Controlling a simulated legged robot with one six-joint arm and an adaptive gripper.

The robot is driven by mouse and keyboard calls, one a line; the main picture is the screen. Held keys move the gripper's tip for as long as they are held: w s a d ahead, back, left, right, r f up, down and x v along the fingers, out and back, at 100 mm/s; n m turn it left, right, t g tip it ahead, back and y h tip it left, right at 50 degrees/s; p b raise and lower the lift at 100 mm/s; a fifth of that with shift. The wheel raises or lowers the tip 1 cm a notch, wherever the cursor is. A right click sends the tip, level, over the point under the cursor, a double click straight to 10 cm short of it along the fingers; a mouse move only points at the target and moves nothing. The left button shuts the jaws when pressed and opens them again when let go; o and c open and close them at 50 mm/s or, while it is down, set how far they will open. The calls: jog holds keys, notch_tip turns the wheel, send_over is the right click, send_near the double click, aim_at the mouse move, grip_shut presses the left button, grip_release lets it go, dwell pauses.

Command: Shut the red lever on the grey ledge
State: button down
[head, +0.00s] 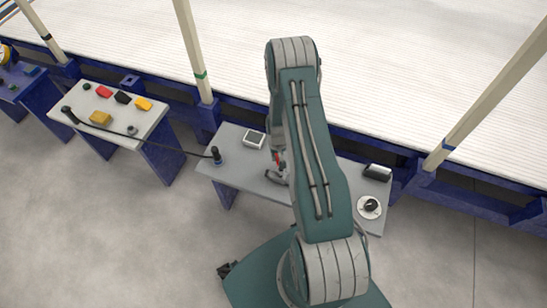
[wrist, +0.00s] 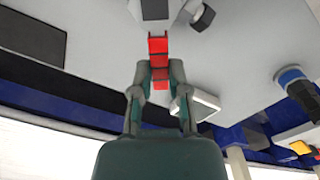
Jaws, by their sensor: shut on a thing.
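The red lever (wrist: 158,48) shows in the wrist view, reaching from a dark and grey mount (wrist: 156,10) at the top down between my fingers. My gripper (wrist: 159,74) is shut on the lever, one finger on each side of it. In the head view a small red part of the lever (head: 276,157) shows beside my gripper (head: 276,175) over the grey ledge (head: 230,172). My arm hides the middle of the ledge and much of the lever. Whether the lever is open or shut is hard to tell.
On the ledge stand a black-handled joystick (head: 216,155), a white-framed box (head: 253,139), a dark box (head: 377,171) and a round white dial (head: 370,207). A second table (head: 140,104) to the left holds coloured blocks. Posts and a blue rail run behind.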

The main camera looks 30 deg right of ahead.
jog(key=m, duration=0.1)
jog(key=s+d+m, duration=0.1)
jog(key=m, duration=0.1)
jog(key=shift+d+m, duration=0.25)
jog(key=shift+m, duration=0.05)
jog(key=shift+s+d+m, duration=0.25)
jog(key=shift+m, duration=0.55)
jog(key=shift+s+d+m, duration=0.25)
jog(key=shift+m, duration=0.55)
jog(key=shift+f, duration=0.1)
jog(key=c, duration=0.6)
grip_release()
notch_tip(320, 180, up, 12)
jog(key=shift+w, duration=0.1)
